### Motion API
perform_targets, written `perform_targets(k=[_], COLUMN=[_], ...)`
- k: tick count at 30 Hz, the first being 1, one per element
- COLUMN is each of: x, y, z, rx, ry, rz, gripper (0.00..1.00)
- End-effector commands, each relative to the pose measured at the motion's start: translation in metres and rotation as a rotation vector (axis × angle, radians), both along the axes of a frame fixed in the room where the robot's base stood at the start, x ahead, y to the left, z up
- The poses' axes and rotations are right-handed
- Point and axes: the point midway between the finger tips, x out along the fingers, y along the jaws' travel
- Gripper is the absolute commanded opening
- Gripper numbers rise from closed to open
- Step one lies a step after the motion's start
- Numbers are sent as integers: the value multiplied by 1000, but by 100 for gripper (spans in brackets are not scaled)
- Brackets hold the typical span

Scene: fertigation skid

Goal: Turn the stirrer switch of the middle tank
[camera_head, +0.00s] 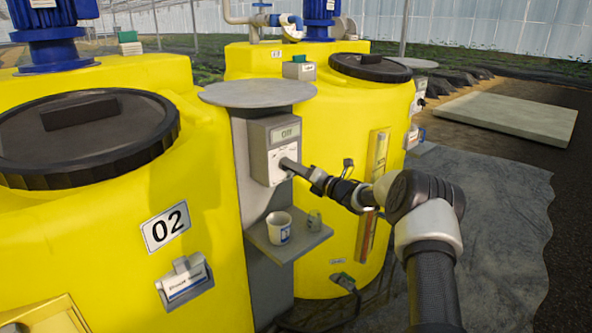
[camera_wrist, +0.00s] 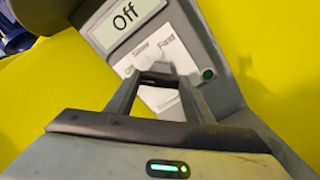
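A grey switch box (camera_head: 273,150) stands on a post between two yellow tanks. Its display (camera_head: 286,133) reads "Off", and it also shows in the wrist view (camera_wrist: 128,16). Below the display is a white dial plate (camera_wrist: 165,70) with small lettering, partly hidden by my fingers. The near yellow tank (camera_head: 120,240) carries a plate "02" (camera_head: 166,227). My gripper (camera_wrist: 158,82) is at the dial plate, its fingertips a little apart. A pale knob (camera_wrist: 153,65) shows at the fingertips; I cannot tell whether they touch it.
A round grey cover (camera_head: 258,92) sits above the box. The far yellow tank (camera_head: 340,120) stands close behind my gripper. Grey floor is open at right.

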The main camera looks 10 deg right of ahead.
Motion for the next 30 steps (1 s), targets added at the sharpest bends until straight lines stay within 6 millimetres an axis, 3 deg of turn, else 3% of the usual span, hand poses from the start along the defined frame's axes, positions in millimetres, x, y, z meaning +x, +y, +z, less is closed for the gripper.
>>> perform_targets(k=[14, 30], x=[0, 0], y=[0, 0], z=[-3, -3], rx=[82, 476], ry=[56, 319], rz=[1, 1], gripper=[25, 25])
